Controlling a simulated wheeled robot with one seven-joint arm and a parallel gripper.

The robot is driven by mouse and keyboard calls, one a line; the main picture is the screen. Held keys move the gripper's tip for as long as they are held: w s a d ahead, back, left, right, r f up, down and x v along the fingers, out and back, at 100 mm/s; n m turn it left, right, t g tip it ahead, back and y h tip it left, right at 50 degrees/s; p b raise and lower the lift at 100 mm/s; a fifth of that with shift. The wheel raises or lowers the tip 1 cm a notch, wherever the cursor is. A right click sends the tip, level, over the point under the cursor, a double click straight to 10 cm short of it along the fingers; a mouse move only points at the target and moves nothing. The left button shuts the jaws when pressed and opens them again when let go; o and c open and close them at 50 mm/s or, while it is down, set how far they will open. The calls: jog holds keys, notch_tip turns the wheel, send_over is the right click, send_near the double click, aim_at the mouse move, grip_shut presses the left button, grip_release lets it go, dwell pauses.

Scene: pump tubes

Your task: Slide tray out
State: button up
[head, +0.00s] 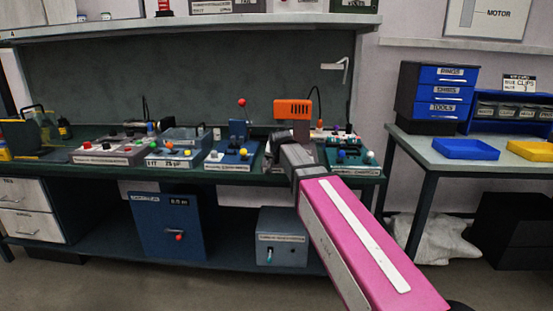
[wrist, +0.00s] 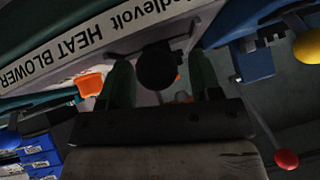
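In the wrist view, the front of the heat blower tray (wrist: 85,40) carries a white "HEAT BLOWER" label, upside down. A round black knob (wrist: 157,66) on this front lies between the two fingers of my gripper (wrist: 160,82). The fingers stand apart, one on each side of the knob, with a small gap visible at the right finger; contact at the left one is unclear. In the head view, the orange heat blower (head: 293,108) stands above the tray area on the bench, behind my gripper and pink arm. My arm hides most of the tray and the knob there.
A blue station with a red-topped lever (head: 232,155) stands close on the left, and a green station (head: 345,155) close on the right. Below are a blue cabinet (head: 165,222) and a grey box (head: 282,240). A side table (head: 480,155) holds blue and yellow trays.

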jog(key=v, duration=1.1)
jog(key=shift+f, duration=0.2)
jog(key=s+d+f+g+h, duration=0.1)
jog(key=s+d+f+g, duration=0.1)
jog(key=d+f, duration=0.55)
jog(key=s+d+f+g, duration=0.2)
jog(key=s+d+f, duration=0.15)
jog(key=f, duration=0.75)
jog(key=s+d+f+g, duration=0.2)
jog(key=s+d+f, duration=0.3)
jog(key=f, duration=0.4)
jog(key=s+d+f+n+g, duration=0.1)
jog(key=s+d+f+g, duration=0.2)
jog(key=s+d+f, duration=0.3)
notch_tip(320, 180, down, 3)
jog(key=shift+s+d+f, duration=0.2)
jog(key=shift+s, duration=0.75)
